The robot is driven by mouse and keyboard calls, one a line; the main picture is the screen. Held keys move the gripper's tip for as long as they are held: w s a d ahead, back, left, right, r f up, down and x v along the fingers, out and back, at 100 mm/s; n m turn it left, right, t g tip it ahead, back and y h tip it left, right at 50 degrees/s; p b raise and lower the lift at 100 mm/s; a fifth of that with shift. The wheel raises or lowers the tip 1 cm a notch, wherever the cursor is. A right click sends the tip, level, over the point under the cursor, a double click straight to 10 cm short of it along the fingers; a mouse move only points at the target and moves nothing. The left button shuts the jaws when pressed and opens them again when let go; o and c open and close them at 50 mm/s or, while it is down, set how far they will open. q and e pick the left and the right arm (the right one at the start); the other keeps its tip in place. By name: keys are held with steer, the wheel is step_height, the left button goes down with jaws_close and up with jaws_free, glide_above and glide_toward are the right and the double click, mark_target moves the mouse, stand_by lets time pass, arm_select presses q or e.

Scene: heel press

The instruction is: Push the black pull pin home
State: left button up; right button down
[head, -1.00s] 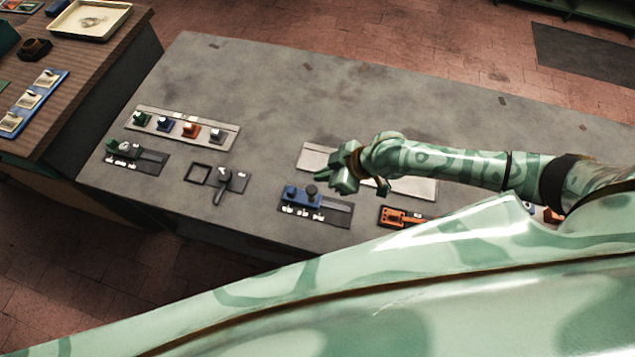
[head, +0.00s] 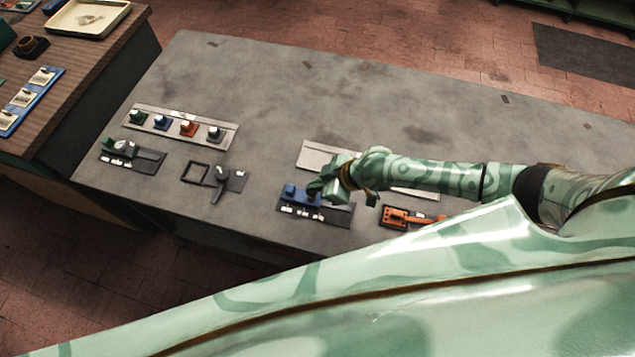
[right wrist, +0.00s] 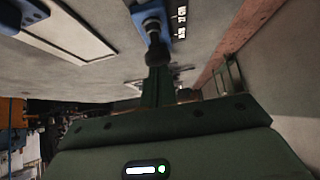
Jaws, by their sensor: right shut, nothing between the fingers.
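A blue block (head: 292,195) sits on a dark base plate (head: 338,217) near the table's front edge. In the right wrist view the blue block (right wrist: 153,12) is at the top, and a black knobbed pin (right wrist: 157,47) sticks out from it toward my gripper. My right gripper (head: 317,188) is shut and empty, beside the blue block; it hides the pin in the head view. In the right wrist view its fingertips (right wrist: 157,72) line up with the pin's knob; I cannot tell whether they touch. My left gripper is not in view.
An orange device (head: 400,215) lies just right of the blue one. A pale panel (head: 318,154) lies behind my gripper. To the left are a black-handled device (head: 220,183), a green device (head: 122,150) and a strip of coloured knobs (head: 160,126). The table's back is clear.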

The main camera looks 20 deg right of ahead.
step_height(320, 180, down, 3)
steer(key=shift+s+r+b, duration=0.1)
steer(key=shift+r+b, duration=0.1)
steer(key=shift+b, duration=0.5)
steer(key=shift+s+r, duration=0.1)
steer(key=shift+s, duration=0.1)
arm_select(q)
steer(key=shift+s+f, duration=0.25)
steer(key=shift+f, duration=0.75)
arm_select(e)
steer(key=r+p, duration=0.1)
steer(key=p, duration=0.1)
steer(key=r+p, duration=0.1)
steer(key=r, duration=0.1)
steer(key=r+p, duration=0.2)
steer(key=shift+w+a+p, duration=0.15)
steer(key=shift+w+p, duration=0.15)
arm_select(q)
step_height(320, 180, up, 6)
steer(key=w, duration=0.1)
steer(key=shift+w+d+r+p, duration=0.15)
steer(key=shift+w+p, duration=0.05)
steer(key=shift+p, duration=0.25)
arm_select(e)
steer(key=v, duration=0.9)
steer(key=shift+d, duration=0.35)
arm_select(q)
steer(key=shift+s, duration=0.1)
arm_select(e)
steer(key=shift+s+r, duration=0.1)
